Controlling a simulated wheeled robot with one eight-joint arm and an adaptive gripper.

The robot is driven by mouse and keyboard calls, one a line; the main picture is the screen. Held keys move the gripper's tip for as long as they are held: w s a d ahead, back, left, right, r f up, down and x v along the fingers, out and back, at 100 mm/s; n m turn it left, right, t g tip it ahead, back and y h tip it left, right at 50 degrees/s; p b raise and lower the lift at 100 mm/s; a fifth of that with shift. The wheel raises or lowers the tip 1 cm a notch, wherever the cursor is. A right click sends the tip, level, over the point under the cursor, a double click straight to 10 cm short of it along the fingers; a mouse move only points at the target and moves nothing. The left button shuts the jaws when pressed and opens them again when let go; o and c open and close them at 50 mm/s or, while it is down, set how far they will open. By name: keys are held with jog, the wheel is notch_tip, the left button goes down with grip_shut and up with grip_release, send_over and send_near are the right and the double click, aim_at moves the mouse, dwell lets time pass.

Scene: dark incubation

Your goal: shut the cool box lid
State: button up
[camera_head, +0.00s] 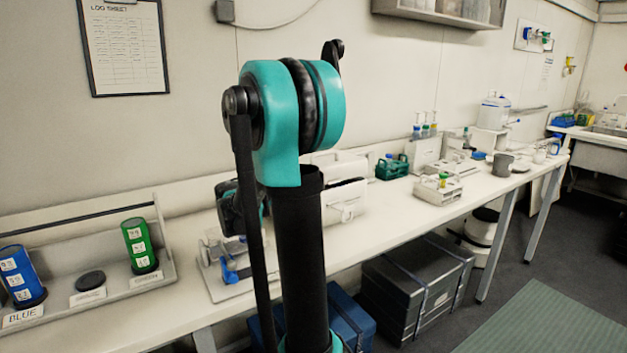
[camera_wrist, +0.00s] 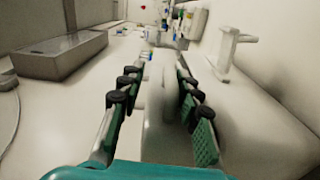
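A white box (camera_head: 342,205) stands on the bench, partly hidden behind my arm. A pale raised panel (camera_head: 350,165) shows above a dark gap along its top; this looks like the cool box with its lid up, but I cannot tell for sure. In the wrist view my gripper (camera_wrist: 158,82) has its two padded fingers spread wide apart. A blurred whitish shape (camera_wrist: 158,105) lies between or beyond the fingers. I see no contact with it. In the head view my arm hides the space around the box's left side.
A rack with a blue holder (camera_head: 20,275) and a green holder (camera_head: 140,245) is at the left. A green carrier (camera_head: 391,168) and a white stand (camera_head: 438,190) are to the right. A grey strapped case (camera_head: 400,290) and a blue box (camera_head: 352,322) are under the bench.

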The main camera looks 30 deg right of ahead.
jog(key=a, duration=1)
jog(key=shift+s+a, duration=0.2)
jog(key=shift+a, duration=0.1)
jog(key=shift+s, duration=0.1)
